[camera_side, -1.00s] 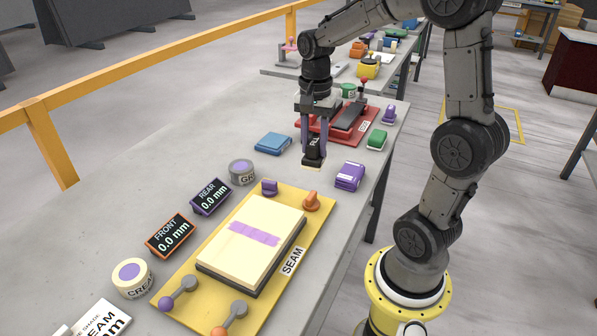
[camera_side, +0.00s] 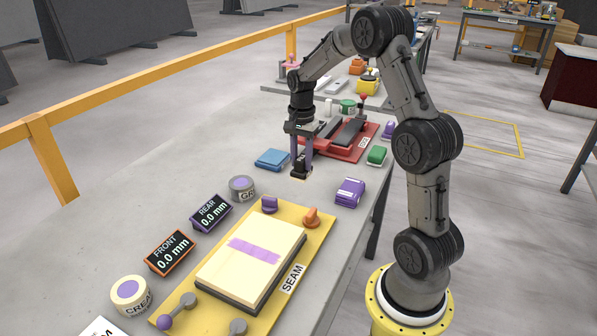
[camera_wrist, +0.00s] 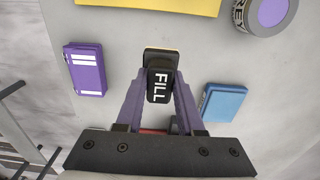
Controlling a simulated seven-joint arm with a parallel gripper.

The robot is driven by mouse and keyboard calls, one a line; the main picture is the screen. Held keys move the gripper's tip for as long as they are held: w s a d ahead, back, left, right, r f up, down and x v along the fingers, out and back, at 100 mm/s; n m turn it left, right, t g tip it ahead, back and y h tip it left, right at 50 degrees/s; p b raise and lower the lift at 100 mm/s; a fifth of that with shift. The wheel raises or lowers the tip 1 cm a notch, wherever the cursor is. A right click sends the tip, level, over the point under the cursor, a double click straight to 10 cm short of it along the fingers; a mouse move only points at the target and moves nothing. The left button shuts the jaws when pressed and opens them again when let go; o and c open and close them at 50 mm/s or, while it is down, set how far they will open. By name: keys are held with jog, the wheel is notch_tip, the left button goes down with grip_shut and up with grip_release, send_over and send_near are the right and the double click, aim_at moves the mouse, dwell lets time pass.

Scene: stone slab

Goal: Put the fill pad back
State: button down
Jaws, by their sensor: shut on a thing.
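The fill pad is a small black block with a white FILL label and a pale underside. My gripper (camera_side: 301,163) is shut on the fill pad (camera_side: 300,174), its purple fingers on either side. In the side view the pad is low at the slab, between the blue block and the purple block; I cannot tell whether it touches the surface. In the wrist view the pad (camera_wrist: 161,83) sits between the fingertips with its label facing the camera.
A blue block (camera_side: 272,159) lies left of the pad and a purple block (camera_side: 349,192) lies right. The red stand (camera_side: 362,147) is behind. The yellow seam board (camera_side: 317,239), grey tin (camera_side: 242,188) and two displays are in front. The surface around the pad is clear.

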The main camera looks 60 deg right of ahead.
aim_at(299, 171)
jog(key=shift+w+d+f, duration=0.35)
jog(key=shift+w+f, duration=0.2)
jog(key=shift+f, duration=0.2)
jog(key=shift+w+d+f, duration=0.1)
jog(key=shift+f, duration=1.55)
jog(key=shift+f, duration=0.2)
jog(key=c, duration=0.5)
grip_release()
jog(key=shift+r, duration=0.1)
